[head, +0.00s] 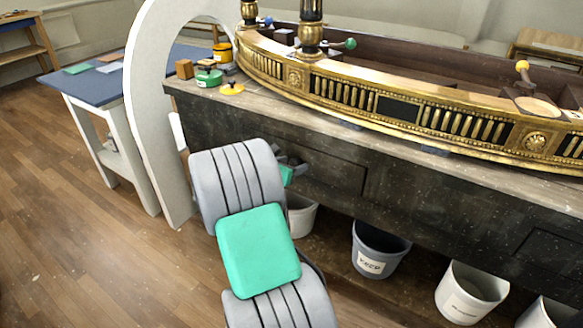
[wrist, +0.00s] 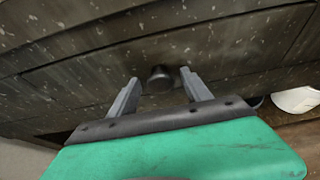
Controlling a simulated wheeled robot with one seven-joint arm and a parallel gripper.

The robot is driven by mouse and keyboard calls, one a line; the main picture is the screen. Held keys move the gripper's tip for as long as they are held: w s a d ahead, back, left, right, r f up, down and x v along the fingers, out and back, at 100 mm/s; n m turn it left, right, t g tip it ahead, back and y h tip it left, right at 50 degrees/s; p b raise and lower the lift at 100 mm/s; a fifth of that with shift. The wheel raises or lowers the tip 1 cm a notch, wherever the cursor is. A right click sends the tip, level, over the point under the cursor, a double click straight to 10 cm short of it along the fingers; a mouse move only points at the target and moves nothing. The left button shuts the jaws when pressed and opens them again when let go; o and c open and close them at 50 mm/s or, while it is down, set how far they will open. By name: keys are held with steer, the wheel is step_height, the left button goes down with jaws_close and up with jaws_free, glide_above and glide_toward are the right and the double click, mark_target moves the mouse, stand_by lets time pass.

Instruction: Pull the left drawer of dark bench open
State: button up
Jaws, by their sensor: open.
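The dark bench (head: 430,205) runs across the right of the head view, with a speckled dark front. Its left drawer (head: 335,172) is an outlined panel, flush with the front as far as I can see; my arm hides its left part. In the wrist view the drawer front (wrist: 220,45) fills the upper middle, with a round dark knob (wrist: 160,79) on it. My gripper (wrist: 158,85) is open, its two grey fingers on either side of the knob, with gaps on both sides. In the head view my gripper (head: 290,170) is mostly hidden behind my arm.
A gilt curved console piece (head: 400,105) lies on the bench top. Bins stand below the bench, including a grey one (head: 378,250) and a white one (head: 470,293). A blue-topped table (head: 90,80) and a white arch (head: 150,110) stand left. The wooden floor at left is clear.

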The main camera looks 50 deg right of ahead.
jaws_close()
stand_by(0.6)
steer(key=shift+a, duration=0.15)
stand_by(0.7)
